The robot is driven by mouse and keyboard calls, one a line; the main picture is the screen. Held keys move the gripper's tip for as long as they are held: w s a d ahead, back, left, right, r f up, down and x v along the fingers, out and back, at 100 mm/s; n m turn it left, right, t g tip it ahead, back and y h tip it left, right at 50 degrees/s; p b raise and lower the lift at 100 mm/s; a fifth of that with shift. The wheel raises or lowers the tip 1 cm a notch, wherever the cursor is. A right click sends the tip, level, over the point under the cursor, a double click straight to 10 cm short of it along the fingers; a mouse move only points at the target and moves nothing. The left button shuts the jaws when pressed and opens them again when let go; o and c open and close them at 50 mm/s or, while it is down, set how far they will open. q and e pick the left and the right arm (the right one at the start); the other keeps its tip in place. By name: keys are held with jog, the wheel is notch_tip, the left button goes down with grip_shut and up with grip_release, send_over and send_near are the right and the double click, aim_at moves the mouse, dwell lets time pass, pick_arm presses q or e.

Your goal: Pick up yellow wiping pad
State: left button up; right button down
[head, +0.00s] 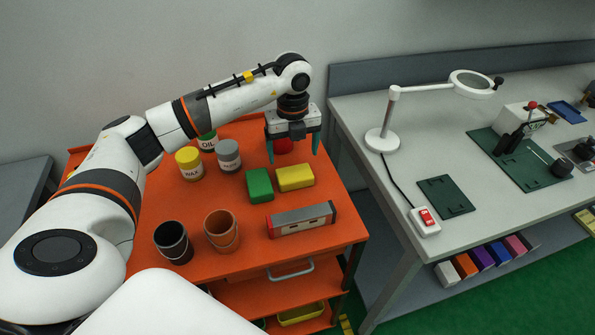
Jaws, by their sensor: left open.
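The yellow wiping pad (295,178) lies on the orange cart top, right beside a green pad (260,185). My left gripper (293,158) points down above the back part of the cart, behind the yellow pad in the picture. Its two teal fingers are apart, with nothing seen held between them. A red round object (283,146) shows behind and between the fingers, partly hidden by the gripper. My right gripper is not in the head view.
On the orange cart (330,222) stand a yellow WAX can (189,164), a grey can (228,156), an OIL can (208,142), a black cup (173,242), an orange cup (222,231) and a grey-red box (301,219). A workbench (365,112) with a lamp (382,140) stands right.

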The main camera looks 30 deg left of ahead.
aim_at(294, 173)
pick_arm(q)
jog(key=shift+s+f, duration=0.2)
jog(key=shift+f, duration=0.95)
jog(key=shift+w+f, duration=0.1)
jog(key=shift+f, duration=0.25)
jog(key=shift+w+f+p, duration=0.1)
jog(key=shift+f+p, duration=0.2)
jog(key=shift+p, duration=0.15)
notch_tip(294, 173, down, 4)
jog(key=shift+d+r+p, duration=0.1)
jog(key=shift+r+p, duration=0.1)
jog(key=shift+p, duration=0.5)
jog(key=shift+f, duration=0.55)
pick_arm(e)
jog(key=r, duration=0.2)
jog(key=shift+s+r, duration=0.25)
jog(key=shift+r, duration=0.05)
pick_arm(q)
jog(key=c, duration=0.7)
notch_tip(294, 173, up, 9)
jog(key=shift+w+b, duration=0.1)
jog(key=shift+b, duration=0.95)
jog(key=shift+r, duration=0.55)
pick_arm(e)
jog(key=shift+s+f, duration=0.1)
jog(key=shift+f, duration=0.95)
